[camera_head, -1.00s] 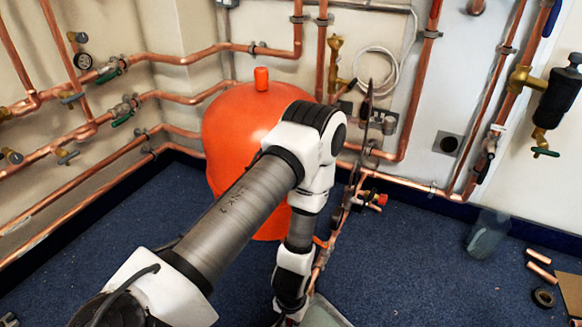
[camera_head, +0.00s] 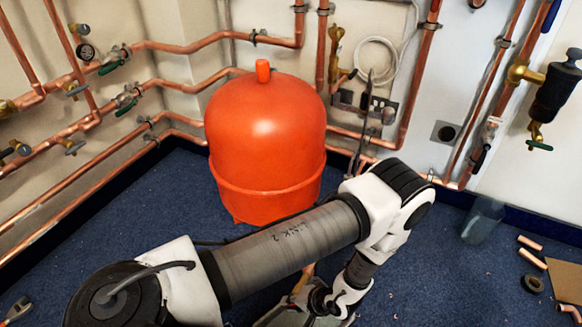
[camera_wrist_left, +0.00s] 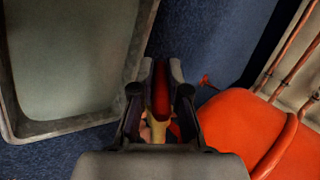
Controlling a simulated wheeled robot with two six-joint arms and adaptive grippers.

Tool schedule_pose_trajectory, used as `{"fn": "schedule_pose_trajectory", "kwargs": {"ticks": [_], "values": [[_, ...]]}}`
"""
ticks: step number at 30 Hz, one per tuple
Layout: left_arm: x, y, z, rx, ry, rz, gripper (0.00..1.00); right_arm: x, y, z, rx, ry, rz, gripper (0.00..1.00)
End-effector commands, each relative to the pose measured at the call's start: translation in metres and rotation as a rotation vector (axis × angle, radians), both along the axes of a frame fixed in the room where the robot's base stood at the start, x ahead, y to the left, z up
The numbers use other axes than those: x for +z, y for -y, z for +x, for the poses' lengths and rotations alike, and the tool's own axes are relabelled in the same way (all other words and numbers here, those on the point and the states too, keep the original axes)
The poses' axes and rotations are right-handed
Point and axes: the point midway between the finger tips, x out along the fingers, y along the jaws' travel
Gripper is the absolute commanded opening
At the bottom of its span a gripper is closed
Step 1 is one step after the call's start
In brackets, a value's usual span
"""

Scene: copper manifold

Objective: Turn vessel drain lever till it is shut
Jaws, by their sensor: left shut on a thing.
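The orange-red vessel (camera_head: 265,130) stands on the blue floor in the middle of the head view. It also shows at the right of the left wrist view (camera_wrist_left: 240,125). My left gripper (camera_wrist_left: 161,75) is shut on a narrow red lever (camera_wrist_left: 160,88), with a brass-coloured part (camera_wrist_left: 156,127) below it. In the head view my left wrist is low in front of the vessel, and my arm hides the fingertips and the lever. I cannot tell the lever's angle to its valve. My right gripper is not in view.
A grey tray (camera_wrist_left: 150,25) lies beside the gripper in the wrist view. A small red fitting (camera_wrist_left: 207,81) is near the vessel. Copper pipes (camera_head: 190,47) line the walls. A clear container (camera_head: 483,220) and copper offcuts (camera_head: 530,243) are on the floor at right.

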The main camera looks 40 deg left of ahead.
Motion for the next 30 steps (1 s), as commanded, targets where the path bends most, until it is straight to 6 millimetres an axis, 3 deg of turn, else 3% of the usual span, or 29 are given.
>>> {"fn": "schedule_pose_trajectory", "kwargs": {"ticks": [11,30], "values": [[-0.004,0.000,0.001,-0.001,-0.106,0.339,0.00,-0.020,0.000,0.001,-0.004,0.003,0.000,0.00],[-0.001,-0.002,0.002,0.000,-0.256,0.819,0.00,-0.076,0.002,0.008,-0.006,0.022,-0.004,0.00]]}}
